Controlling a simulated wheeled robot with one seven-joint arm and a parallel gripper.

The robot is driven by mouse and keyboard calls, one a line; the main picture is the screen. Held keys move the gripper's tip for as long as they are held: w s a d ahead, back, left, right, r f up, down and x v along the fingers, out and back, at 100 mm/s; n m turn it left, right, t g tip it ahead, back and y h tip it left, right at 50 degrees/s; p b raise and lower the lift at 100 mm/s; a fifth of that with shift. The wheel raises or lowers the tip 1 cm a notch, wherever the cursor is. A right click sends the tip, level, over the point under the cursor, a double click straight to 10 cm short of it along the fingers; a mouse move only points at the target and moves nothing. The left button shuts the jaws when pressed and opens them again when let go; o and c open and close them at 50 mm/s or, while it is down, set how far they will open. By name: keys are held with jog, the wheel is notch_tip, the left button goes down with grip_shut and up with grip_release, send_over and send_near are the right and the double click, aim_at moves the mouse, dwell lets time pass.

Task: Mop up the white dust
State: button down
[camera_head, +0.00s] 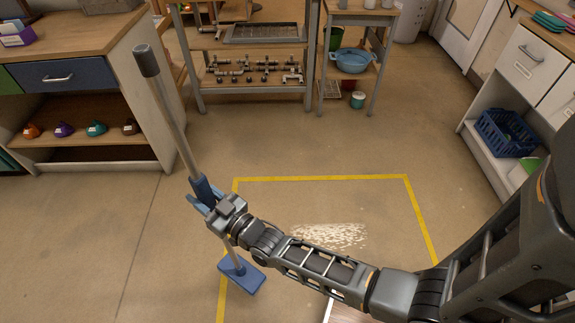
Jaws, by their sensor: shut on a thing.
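My gripper (207,200) is shut on the blue grip of the mop (174,120). The mop's grey pole leans up to the left and ends in a dark cap. Its flat blue head (241,277) is low at the left edge of the yellow-taped area, left of the dust. I cannot tell whether the head touches the floor. The white dust (330,235) is a speckled patch on the brown floor inside the yellow tape (320,178). My forearm passes in front of its lower left side and may hide some of it.
A wooden cabinet (85,105) stands at the left, near the mop's pole. A shelf rack (255,80) with pipe fittings and a stand with a blue basin (352,61) are at the back. A white cabinet (520,70) with a blue basket (506,133) is at the right. The floor between is open.

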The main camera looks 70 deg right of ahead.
jog(key=s+d+f+m+g+h+b, duration=0.2)
jog(key=d+f+b, duration=0.3)
jog(key=d, duration=0.5)
jog(key=s+d+f+m+g+h+b, duration=0.2)
jog(key=s+d+f+h+b, duration=0.3)
jog(key=d, duration=0.5)
jog(key=s+d+f+m+g+h+b, duration=0.3)
jog(key=s+d+f+h+b, duration=0.1)
jog(key=d+b, duration=0.4)
jog(key=shift+s+d+f+m, duration=0.15)
jog(key=shift+d+f+m, duration=0.25)
jog(key=shift+d+f, duration=0.55)
jog(key=shift+r, duration=0.1)
